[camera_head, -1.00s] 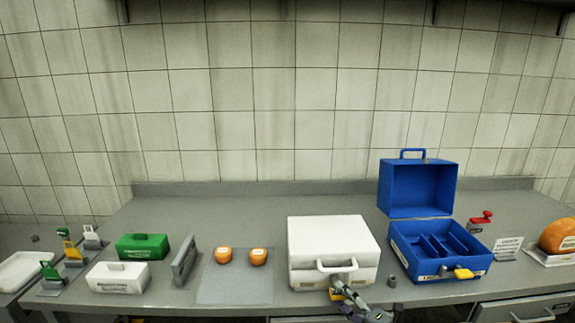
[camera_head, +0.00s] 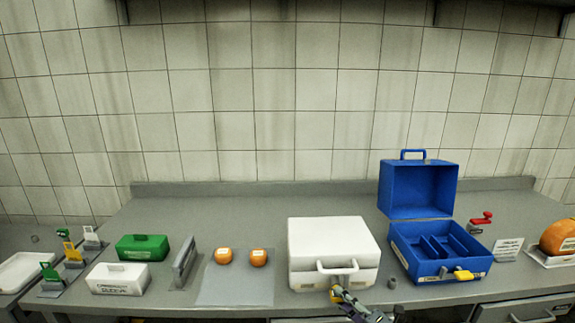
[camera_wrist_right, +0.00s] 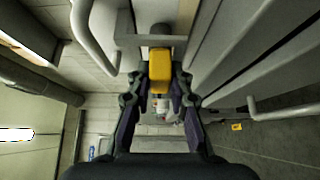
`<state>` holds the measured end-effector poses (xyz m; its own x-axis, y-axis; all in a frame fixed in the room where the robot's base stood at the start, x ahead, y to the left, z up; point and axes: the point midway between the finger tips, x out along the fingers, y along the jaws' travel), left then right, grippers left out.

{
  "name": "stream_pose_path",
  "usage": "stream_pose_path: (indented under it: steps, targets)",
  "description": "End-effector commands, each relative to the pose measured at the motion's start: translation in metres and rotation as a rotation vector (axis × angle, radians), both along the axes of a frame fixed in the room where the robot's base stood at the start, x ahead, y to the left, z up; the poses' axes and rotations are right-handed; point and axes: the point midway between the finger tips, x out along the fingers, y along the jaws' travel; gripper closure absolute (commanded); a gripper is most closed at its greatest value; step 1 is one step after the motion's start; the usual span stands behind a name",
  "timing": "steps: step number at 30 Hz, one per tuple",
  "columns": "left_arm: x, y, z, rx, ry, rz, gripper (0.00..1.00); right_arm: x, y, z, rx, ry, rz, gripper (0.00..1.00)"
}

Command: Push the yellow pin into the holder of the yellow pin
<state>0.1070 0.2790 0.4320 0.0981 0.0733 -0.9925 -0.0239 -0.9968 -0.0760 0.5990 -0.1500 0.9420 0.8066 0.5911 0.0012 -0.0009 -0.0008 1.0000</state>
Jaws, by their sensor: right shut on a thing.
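The yellow pin (camera_wrist_right: 160,74) is between the fingers of my right gripper (camera_wrist_right: 161,92) in the wrist view, and the gripper is shut on it. A grey bracket (camera_wrist_right: 152,41) stands right at the pin's far end; I cannot tell how deep the pin sits in it. In the head view my right gripper (camera_head: 338,291) is low at the front of the closed white case (camera_head: 330,237), below its handle (camera_head: 337,267). My left gripper is not in view.
An open blue case (camera_head: 418,190) with a yellow piece (camera_head: 463,274) at its front stands to the right.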

Motion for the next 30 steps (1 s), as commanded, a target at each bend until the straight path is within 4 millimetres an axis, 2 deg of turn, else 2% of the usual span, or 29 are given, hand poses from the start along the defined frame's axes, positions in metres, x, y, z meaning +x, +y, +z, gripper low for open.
stream_pose_path:
  steps: [30]
  targets:
    - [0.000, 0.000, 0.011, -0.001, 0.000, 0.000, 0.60, -0.037, -0.001, -0.001, -0.001, 0.002, 0.002, 1.00]
